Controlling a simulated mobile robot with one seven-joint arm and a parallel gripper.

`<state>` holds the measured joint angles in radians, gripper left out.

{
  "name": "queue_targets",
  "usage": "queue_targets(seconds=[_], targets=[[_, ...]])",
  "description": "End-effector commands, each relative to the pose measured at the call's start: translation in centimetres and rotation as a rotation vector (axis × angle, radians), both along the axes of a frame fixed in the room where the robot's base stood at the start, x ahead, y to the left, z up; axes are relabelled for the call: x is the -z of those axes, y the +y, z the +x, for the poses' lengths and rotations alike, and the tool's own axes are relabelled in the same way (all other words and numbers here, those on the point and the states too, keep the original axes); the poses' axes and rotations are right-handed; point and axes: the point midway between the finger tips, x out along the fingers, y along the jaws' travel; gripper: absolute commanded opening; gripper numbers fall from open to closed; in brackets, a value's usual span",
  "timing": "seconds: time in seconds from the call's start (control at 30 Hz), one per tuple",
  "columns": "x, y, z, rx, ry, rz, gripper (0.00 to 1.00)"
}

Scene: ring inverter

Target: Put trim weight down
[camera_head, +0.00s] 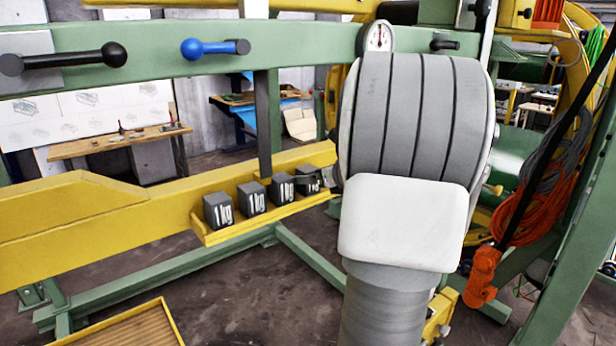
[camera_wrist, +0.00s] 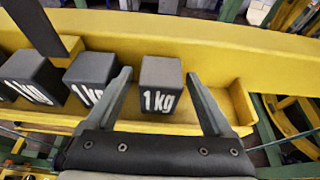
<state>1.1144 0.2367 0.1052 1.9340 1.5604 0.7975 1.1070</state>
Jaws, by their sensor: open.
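Several dark grey cubes marked "1 kg" stand in a row on a yellow ledge (camera_head: 262,222) in the head view. My gripper (camera_wrist: 155,82) is open in the wrist view, with one finger on each side of the rightmost weight (camera_wrist: 161,84). In the head view this weight (camera_head: 307,180) sits at the right end of the row, partly hidden by my gripper.
A yellow beam (camera_head: 120,215) runs behind the ledge. A green rail (camera_head: 290,60) above carries a black handle (camera_head: 65,59) and a blue handle (camera_head: 214,48). The ledge has bare room right of the rightmost weight. A yellow-edged tray (camera_head: 130,328) is at the lower left.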

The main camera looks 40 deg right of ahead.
Motion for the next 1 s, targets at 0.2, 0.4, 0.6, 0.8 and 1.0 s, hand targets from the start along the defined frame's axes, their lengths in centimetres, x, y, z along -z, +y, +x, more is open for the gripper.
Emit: queue_targets(seconds=[0.2,0.4,0.6,0.8,1.0], targets=[[-1.6,0.4,-4.2,0.006,0.000,-0.005,0.86],[-3.2,0.8,-7.9,0.003,-0.001,-0.003,0.86],[-4.1,1.1,-10.0,0.002,0.000,-0.001,0.86],[-4.2,1.1,-10.4,0.001,0.001,0.000,0.86],[-4.2,1.1,-10.3,0.001,0.001,0.000,0.86]])
